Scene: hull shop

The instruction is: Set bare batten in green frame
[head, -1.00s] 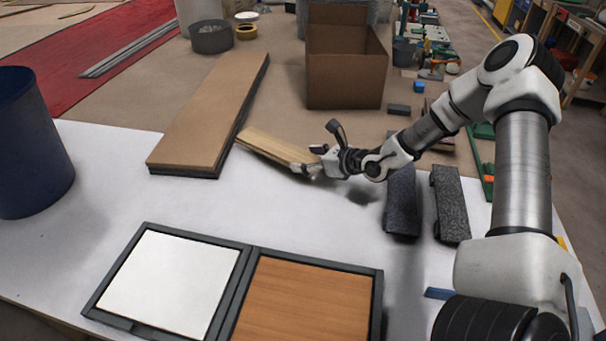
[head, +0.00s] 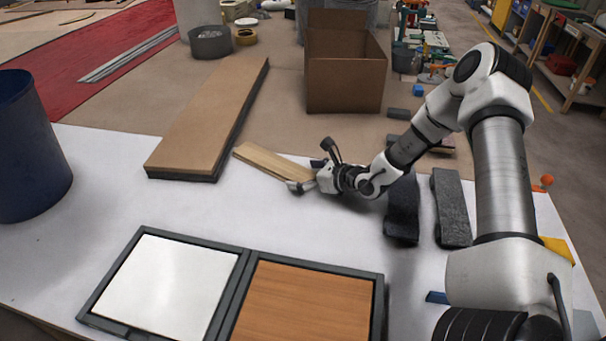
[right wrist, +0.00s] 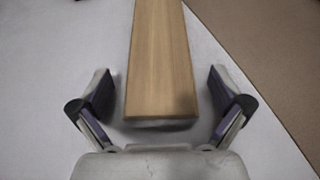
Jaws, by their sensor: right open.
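The bare wooden batten (head: 270,162) lies slantwise at the back of the white table, beside the large brown board. In the right wrist view the batten (right wrist: 160,55) runs up from between the fingers, its near end clear in view. My right gripper (head: 302,187) is at the batten's right end. In the right wrist view the right gripper (right wrist: 160,98) is open, one finger on each side of the batten with gaps between. A dark grey double frame (head: 246,290) lies at the table's front; no clearly green frame shows. My left gripper is not in view.
The brown board (head: 210,115) lies left of the batten. Two dark grey blocks (head: 402,212) (head: 452,205) stand right of the gripper. A dark blue bin (head: 30,150) is at the left. A cardboard box (head: 345,80) stands behind. The middle of the table is clear.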

